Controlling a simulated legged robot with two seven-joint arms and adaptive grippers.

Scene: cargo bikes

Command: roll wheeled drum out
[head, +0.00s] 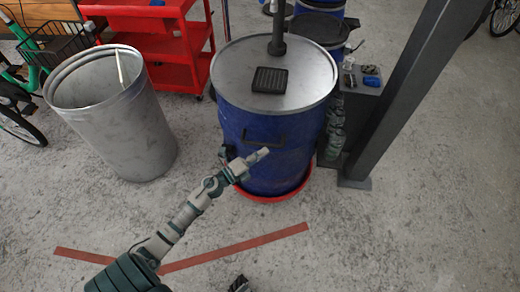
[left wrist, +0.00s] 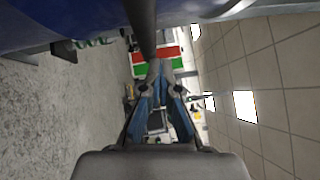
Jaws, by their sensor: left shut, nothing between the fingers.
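The blue drum (head: 240,125) stands upright on a red round base (head: 275,197). Its wheels cannot be made out. It has a grey lid (head: 305,75) with a dark upright post (head: 277,30) and a black grille on top. A dark handle (head: 287,137) sits on its front side. My left gripper (head: 264,152) is in front of the drum, just below and left of this handle, shut and empty. In the left wrist view the shut fingers (left wrist: 158,68) point at a dark bar (left wrist: 140,25), with blue drum surface (left wrist: 60,15) above. Contact cannot be told.
A metal bin (head: 120,120) stands left of the drum, with a red cart (head: 165,45) behind. A grey post (head: 400,90) and small stand (head: 362,82) are close on the right. Red floor tape (head: 235,247) crosses the clear concrete in front.

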